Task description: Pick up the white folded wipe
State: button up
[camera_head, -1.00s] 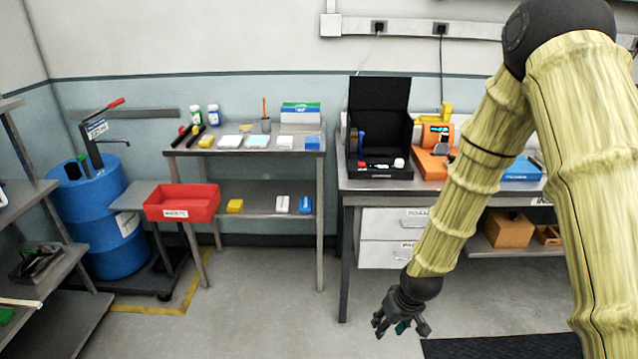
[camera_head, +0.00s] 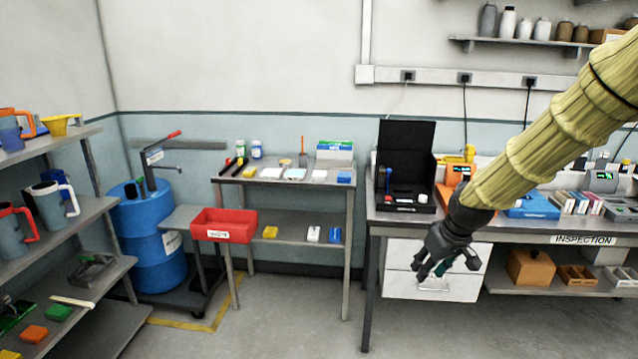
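Several flat pale pieces lie on the top of the small steel table by the back wall. One is a white folded piece (camera_head: 270,172) at the left, one is a pale bluish piece (camera_head: 295,174), and one is a white piece (camera_head: 319,174) at the right. They are too small to tell which is the folded wipe. A white item (camera_head: 313,234) also stands on the lower shelf. My gripper (camera_head: 446,270) hangs in front of the bench drawers, right of the small table and far from these pieces. Its fingers look spread and empty.
A red bin (camera_head: 224,226) sits on a low side shelf at the small table's left. A blue drum (camera_head: 146,238) stands left of it. The workbench (camera_head: 400,216) with an open black case (camera_head: 405,165) is at right. Shelves with jugs line the left. Floor in front is clear.

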aim_at(318, 177)
jog(key=u, duration=1.05)
jog(key=i, duration=3.85)
jog(key=z, duration=1.9)
